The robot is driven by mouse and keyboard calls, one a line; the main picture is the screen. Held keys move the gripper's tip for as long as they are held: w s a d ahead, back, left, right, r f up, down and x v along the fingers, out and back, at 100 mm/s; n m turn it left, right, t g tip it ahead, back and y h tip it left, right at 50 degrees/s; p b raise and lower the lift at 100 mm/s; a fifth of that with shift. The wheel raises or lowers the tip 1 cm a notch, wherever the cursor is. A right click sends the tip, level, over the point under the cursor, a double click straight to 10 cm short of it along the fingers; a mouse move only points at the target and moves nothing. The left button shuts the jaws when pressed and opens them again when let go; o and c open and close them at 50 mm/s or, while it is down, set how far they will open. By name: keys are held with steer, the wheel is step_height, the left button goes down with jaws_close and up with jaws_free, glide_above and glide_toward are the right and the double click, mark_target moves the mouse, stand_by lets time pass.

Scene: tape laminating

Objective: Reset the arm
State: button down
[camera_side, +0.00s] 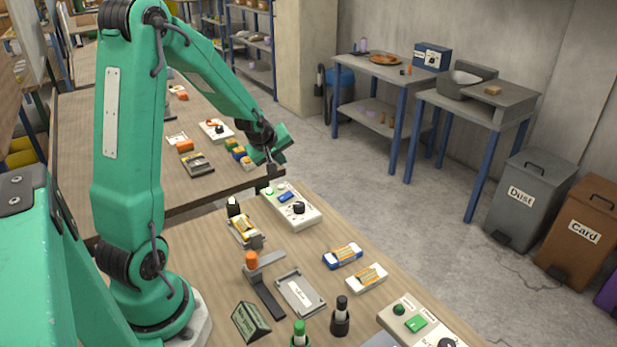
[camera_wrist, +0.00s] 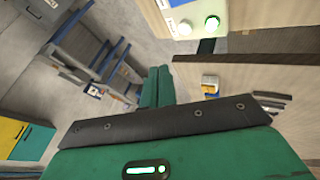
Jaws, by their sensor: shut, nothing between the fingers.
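My gripper (camera_side: 270,170) is in the side view at the end of my green arm, which reaches to the right. It hangs close to the far end of a white control box (camera_side: 306,217) with a green button, a blue switch and a black knob. From this angle I cannot tell whether the gripper touches the box. In the wrist view my green fingers (camera_wrist: 158,85) lie side by side, shut and empty. The control box (camera_wrist: 222,8) shows at the top of that view, with its green button lit.
The wooden bench (camera_side: 205,265) carries an orange-topped tool (camera_side: 251,262), a grey tray (camera_side: 300,293), two small boxes (camera_side: 343,256), bottles (camera_side: 341,318) and a second control box (camera_side: 420,320). Another bench (camera_side: 110,135) with parts stands behind.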

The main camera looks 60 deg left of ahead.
steer(key=s+d+r+m+h, duration=0.1)
steer(key=s+d+r+m, duration=0.45)
steer(key=d, duration=0.45)
steer(key=s+d+r+m+h, duration=0.2)
steer(key=s+d+r+m, duration=0.4)
steer(key=d, duration=0.4)
steer(key=s+d+r+m, duration=0.2)
steer(key=s+d+m, duration=0.2)
steer(key=s, duration=0.2)
steer(key=shift+s+d+r+m+g+h, duration=0.3)
steer(key=shift+d+m+g+h, duration=0.05)
steer(key=shift+g+h, duration=0.05)
